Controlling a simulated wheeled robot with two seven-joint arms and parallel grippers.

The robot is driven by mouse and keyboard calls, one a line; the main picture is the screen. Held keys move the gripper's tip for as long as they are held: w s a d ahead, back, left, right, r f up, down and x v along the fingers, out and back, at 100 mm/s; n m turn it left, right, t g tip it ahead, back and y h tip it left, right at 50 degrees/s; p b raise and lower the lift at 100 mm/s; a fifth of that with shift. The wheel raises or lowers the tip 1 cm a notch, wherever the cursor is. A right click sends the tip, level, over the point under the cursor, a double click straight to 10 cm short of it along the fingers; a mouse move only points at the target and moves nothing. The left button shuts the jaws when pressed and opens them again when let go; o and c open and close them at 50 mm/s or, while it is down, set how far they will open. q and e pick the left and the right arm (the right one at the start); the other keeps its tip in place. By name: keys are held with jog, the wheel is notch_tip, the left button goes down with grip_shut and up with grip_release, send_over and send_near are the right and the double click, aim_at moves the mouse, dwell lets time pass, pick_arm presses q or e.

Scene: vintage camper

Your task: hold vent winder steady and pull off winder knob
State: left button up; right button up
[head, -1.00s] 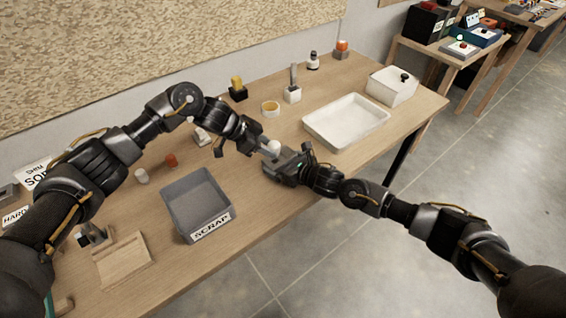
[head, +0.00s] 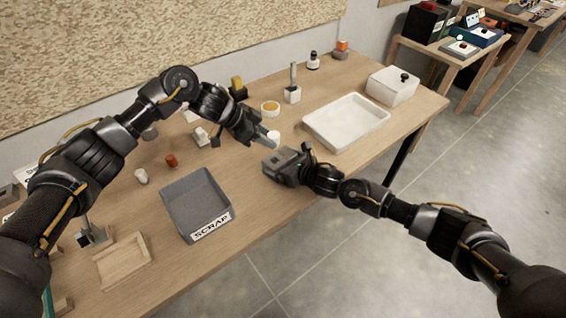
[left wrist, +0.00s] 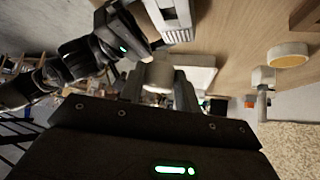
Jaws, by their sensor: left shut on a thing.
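The winder knob (head: 274,135) is a small white round piece between the fingertips of my left gripper (head: 266,137), which is shut on it. In the left wrist view the knob (left wrist: 158,76) sits between the two fingers, partly covered by them. The vent winder (head: 277,163) is a grey block at my right gripper (head: 287,165), low over the table's front edge. It shows in the left wrist view as a pale slotted block (left wrist: 170,18). The knob is up and behind the winder, with a gap between them. The right fingers are largely hidden.
A grey SCRAP bin (head: 195,232) stands at front left. A white tray (head: 309,125) and white box (head: 391,87) stand to the right. Small parts, including a yellow-topped dish (head: 270,108), stand behind my left gripper. Bare tabletop (head: 250,190) lies between bin and winder.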

jog(key=v, duration=1.2)
jog(key=shift+s+f, duration=0.1)
jog(key=shift+s, duration=0.05)
